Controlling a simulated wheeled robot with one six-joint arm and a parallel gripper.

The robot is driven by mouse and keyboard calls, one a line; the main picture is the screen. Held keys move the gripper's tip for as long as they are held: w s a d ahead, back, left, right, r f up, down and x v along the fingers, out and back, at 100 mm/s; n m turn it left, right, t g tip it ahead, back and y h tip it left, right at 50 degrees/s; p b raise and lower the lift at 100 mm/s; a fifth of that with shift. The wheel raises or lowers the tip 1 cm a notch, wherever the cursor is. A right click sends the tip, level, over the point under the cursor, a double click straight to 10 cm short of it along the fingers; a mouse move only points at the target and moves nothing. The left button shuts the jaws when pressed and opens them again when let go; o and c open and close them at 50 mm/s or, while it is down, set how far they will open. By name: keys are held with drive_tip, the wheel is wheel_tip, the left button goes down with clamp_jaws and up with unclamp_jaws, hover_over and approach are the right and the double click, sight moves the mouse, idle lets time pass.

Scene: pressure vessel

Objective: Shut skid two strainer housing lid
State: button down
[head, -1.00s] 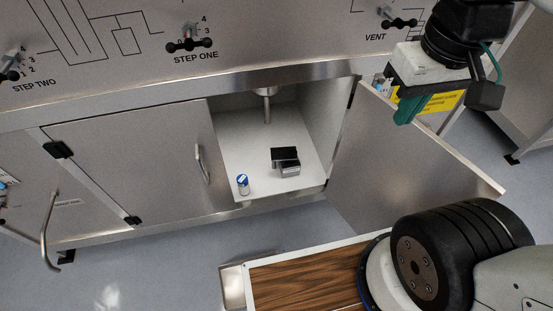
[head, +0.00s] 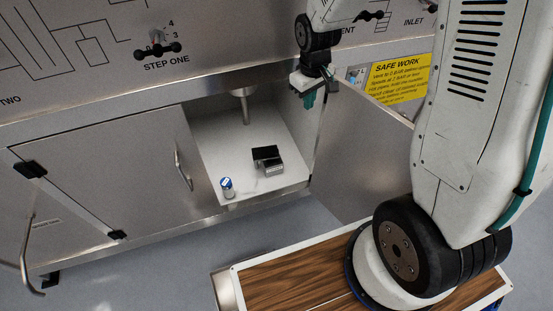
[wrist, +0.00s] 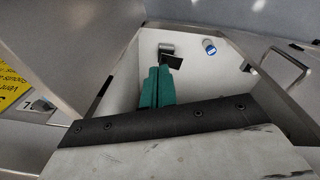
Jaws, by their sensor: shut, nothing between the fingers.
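No part is labelled as a skid two strainer housing lid, and I cannot identify one. In the head view, a cabinet stands open, its door (head: 352,155) swung out to the right. Inside on the white floor sits a small dark-topped metal box (head: 267,160); it also shows in the wrist view (wrist: 171,57). Whether its top is a lid is too small to tell. My gripper (head: 309,98) is near the upper right of the opening, beside the open door. In the wrist view its green fingers (wrist: 157,85) are together and empty, overlapping the white interior.
A blue-and-white can (head: 227,187) stands near the cabinet's front edge. A pipe (head: 245,105) hangs from above inside. A closed door (head: 110,165) with a handle is at left. A wood-topped surface (head: 290,280) is in the foreground. A yellow sign (head: 397,80) is behind the open door.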

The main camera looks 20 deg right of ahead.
drive_tip(key=w+f+n+t, duration=0.2)
drive_tip(key=w+f+n, duration=0.15)
drive_tip(key=f, duration=0.95)
drive_tip(key=w+f+n+t+y, duration=0.15)
drive_tip(key=w+f, duration=0.25)
drive_tip(key=f, duration=0.8)
drive_tip(key=w+f+n+t, duration=0.3)
drive_tip(key=w+f, duration=0.1)
drive_tip(key=f, duration=0.9)
drive_tip(key=s+a+f+n+t+y, duration=0.2)
drive_tip(key=s+a+f+n+t, duration=0.2)
drive_tip(key=s+f+n+t, duration=0.4)
drive_tip(key=w+f+m+t, duration=0.1)
drive_tip(key=w+f, duration=0.1)
drive_tip(key=w, duration=1.2)
drive_tip(key=shift+w+d, duration=0.15)
drive_tip(key=shift+d, duration=0.2)
drive_tip(key=shift+d, duration=0.1)
